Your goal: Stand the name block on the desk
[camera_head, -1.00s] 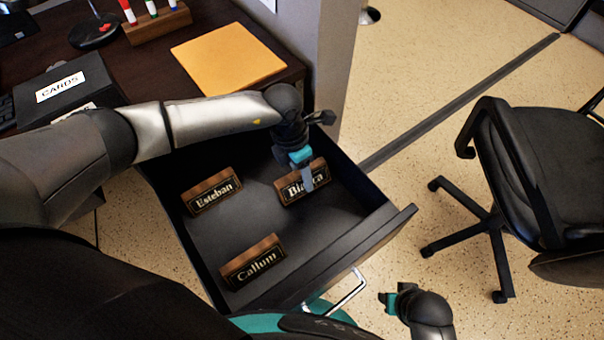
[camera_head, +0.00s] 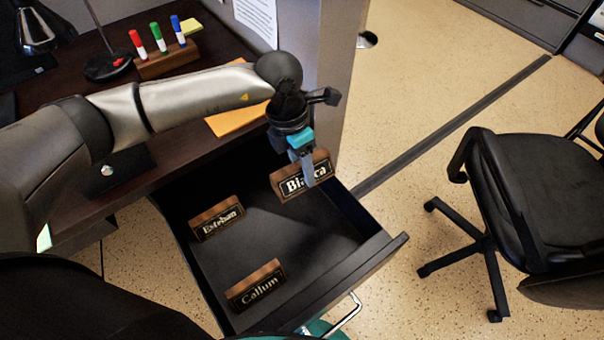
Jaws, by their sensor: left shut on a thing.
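My left gripper (camera_head: 305,168) is shut on the wooden name block reading "Bianca" (camera_head: 291,186), one finger crossing the front of its label. The block is upright and appears lifted above the floor of the open drawer, at its far right corner. Two more name blocks stand in the drawer: "Esteban" (camera_head: 217,221) at the left and "Callum" (camera_head: 257,287) at the near side. The dark desk (camera_head: 120,194) is above and behind the drawer, partly hidden by my left arm. My right gripper is not in view.
The open drawer (camera_head: 372,262) juts out below the desk. On the desk are a marker holder (camera_head: 166,59), an orange envelope (camera_head: 235,121) partly under my arm, and a lamp base (camera_head: 108,66). A grey partition (camera_head: 340,85) stands right of the desk. An office chair (camera_head: 525,190) is at right.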

